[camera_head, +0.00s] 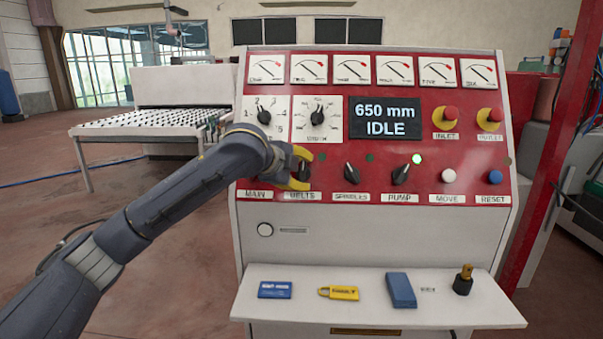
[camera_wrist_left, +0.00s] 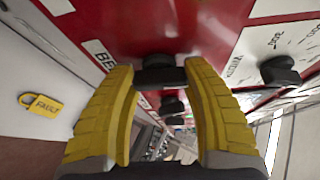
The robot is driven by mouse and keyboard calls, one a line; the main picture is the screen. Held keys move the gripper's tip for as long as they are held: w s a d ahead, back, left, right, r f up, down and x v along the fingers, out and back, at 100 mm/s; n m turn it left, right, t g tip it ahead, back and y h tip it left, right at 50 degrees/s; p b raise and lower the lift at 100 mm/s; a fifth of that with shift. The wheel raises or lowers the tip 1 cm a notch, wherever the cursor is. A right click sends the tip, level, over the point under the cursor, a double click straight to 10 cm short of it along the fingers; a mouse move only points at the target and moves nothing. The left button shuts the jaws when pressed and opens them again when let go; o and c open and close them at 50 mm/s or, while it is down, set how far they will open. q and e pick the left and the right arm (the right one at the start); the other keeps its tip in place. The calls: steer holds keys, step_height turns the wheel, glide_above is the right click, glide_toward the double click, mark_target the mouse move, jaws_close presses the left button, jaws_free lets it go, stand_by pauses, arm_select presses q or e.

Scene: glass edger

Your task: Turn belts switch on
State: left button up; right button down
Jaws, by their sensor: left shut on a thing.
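The red control panel (camera_head: 385,180) fills the middle of the head view. The black belts switch (camera_head: 304,171) is on its lower row, above the BELTS label (camera_head: 302,196). My left gripper (camera_head: 301,170) reaches in from the left, its yellow fingers at this switch. In the left wrist view the yellow fingers (camera_wrist_left: 165,80) are shut on the black knob (camera_wrist_left: 158,73), one on each side, beside a label starting "BE". The knob's angle is hard to tell because the fingers partly cover it. My right gripper is not in view.
The spindles switch (camera_head: 351,174) and pump switch (camera_head: 400,174) stand to the right; a green lamp (camera_head: 417,159) glows near the pump switch. The display (camera_head: 385,120) reads "650 mm IDLE". A shelf (camera_head: 380,317) below holds a yellow FAULT tag (camera_head: 339,293) and blue items.

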arm_select(q)
steer(key=m, duration=0.2)
steer(key=m+g+y, duration=0.1)
steer(key=m, duration=0.1)
steer(key=shift+d+r+g, duration=0.1)
steer(key=shift+g, duration=0.2)
steer(key=shift+m, duration=0.4)
steer(key=o, duration=1.3)
steer(key=shift+c, duration=0.2)
steer(key=v, duration=1.2)
